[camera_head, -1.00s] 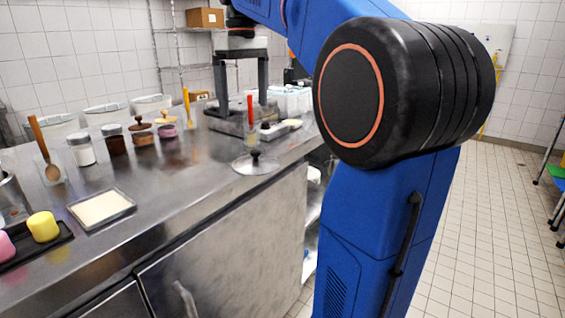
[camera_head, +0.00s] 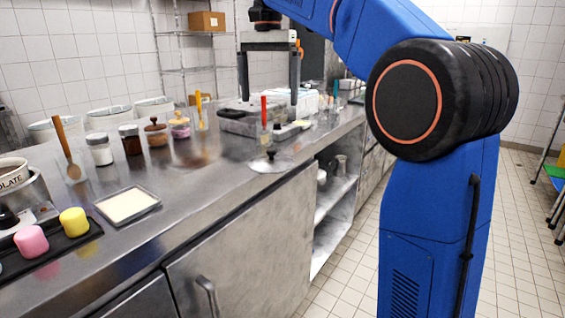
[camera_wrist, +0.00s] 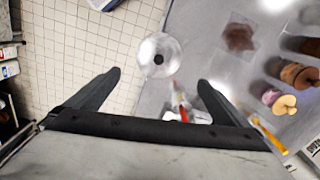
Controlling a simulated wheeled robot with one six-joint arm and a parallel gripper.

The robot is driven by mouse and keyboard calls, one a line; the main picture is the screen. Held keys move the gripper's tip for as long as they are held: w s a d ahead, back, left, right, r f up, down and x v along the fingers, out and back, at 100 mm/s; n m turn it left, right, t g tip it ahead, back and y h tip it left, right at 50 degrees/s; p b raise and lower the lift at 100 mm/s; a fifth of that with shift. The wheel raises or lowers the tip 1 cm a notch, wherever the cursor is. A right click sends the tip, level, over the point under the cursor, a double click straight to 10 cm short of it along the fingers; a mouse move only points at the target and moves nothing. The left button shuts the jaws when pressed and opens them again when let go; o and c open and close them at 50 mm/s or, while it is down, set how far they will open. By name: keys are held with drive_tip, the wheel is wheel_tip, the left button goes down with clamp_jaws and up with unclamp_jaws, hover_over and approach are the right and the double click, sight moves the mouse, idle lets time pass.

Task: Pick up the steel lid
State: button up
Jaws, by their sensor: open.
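The steel lid (camera_head: 271,163) is a shallow round disc with a dark knob on top. It lies flat on the steel counter (camera_head: 215,180) near the front edge in the head view. It also shows in the wrist view (camera_wrist: 171,50), ahead of and between the fingers, with the knob near its middle. My gripper (camera_head: 269,98) hangs from the arm above the counter, behind the lid in the head view. Its fingers are wide apart with nothing between them; they also show in the wrist view (camera_wrist: 160,80). It is apart from the lid.
A red-handled tool (camera_head: 264,112) stands close behind the lid, and an orange-handled one (camera_head: 199,105) further left. Jars (camera_head: 131,140) line the counter to the left. A cream-filled tray (camera_head: 128,204) lies nearer. Open shelves (camera_head: 335,190) are below the counter at right.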

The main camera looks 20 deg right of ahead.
sight(271, 150)
drive_tip(key=f, duration=1.6)
drive_tip(key=shift+d+f, duration=0.2)
drive_tip(key=shift+f, duration=0.15)
drive_tip(key=c, duration=1.4)
